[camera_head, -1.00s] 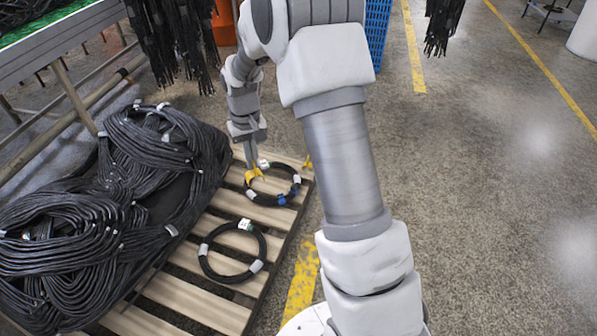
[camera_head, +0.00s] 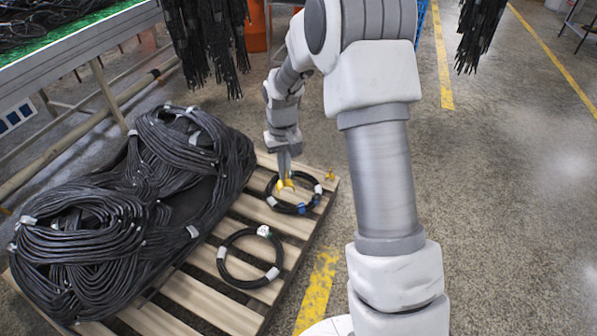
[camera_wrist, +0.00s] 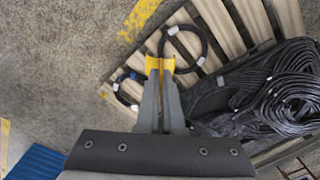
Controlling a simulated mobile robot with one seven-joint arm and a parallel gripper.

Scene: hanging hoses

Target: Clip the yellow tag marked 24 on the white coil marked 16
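My gripper (camera_head: 285,183) points down over the left part of the far black coil (camera_head: 319,203). It looks shut on a yellow tag (camera_wrist: 160,64), whose number I cannot read. The far coil has white bands and blue pieces and lies flat on the pallet. The near black coil (camera_head: 222,250) lies in front of it, with white bands and a small white tag (camera_head: 263,231) at its top. In the wrist view, the near coil (camera_wrist: 205,42) is beyond the fingertips and the far coil (camera_wrist: 117,92) is left of them. Neither coil looks white; no 16 is legible.
A second small yellow piece (camera_head: 330,174) is at the pallet's far right corner. The wooden pallet (camera_head: 205,293) also carries a large heap of black hoses (camera_head: 120,200) on the left. More hoses hang (camera_head: 205,45) above. Open floor lies to the right.

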